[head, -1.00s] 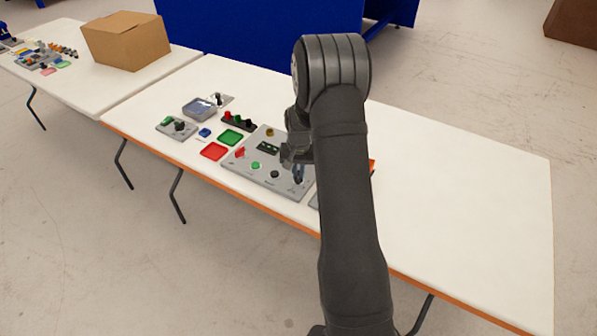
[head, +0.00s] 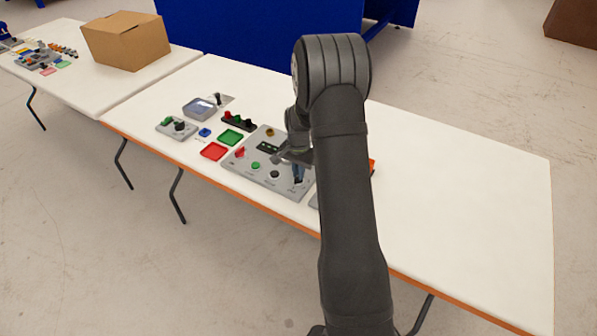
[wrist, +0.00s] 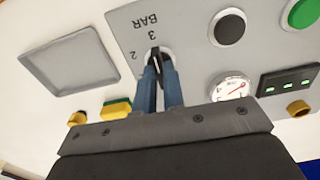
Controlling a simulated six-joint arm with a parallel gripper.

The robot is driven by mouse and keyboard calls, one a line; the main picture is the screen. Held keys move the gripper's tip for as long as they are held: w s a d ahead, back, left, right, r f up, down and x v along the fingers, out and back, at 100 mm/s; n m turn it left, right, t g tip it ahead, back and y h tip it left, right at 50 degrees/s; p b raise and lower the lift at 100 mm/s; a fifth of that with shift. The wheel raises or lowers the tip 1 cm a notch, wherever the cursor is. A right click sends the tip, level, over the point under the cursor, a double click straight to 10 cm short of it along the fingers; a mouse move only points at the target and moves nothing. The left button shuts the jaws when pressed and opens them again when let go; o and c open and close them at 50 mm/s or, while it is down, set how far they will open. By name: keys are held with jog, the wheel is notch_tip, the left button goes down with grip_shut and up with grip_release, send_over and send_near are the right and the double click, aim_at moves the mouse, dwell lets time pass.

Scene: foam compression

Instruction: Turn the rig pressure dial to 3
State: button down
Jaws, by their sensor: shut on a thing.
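The pressure dial (wrist: 155,53) is a small black knob on the grey rig panel (wrist: 185,40), beside the printed marks 2, 3 and BAR, which appear upside down in the wrist view. The knob's end points toward the 3; its exact setting is hard to read. My gripper (wrist: 159,70) has its two blue fingers shut on the dial, one on each side. In the head view my gripper (head: 298,174) is low over the right front part of the panel (head: 262,178), and the dial is too small and covered to make out.
The panel also carries a round gauge (wrist: 231,89) with a red needle, a black button (wrist: 228,27), a green button (wrist: 304,13) and a display (wrist: 288,80). A grey tray (wrist: 70,62) lies beside it. The table's right side (head: 460,200) is clear.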

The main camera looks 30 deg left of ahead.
jog(key=c, duration=1.5)
grip_release()
notch_tip(320, 180, up, 18)
jog(key=shift+f, duration=0.25)
notch_tip(320, 180, down, 18)
jog(key=shift+r, duration=0.25)
jog(key=shift+r, duration=0.1)
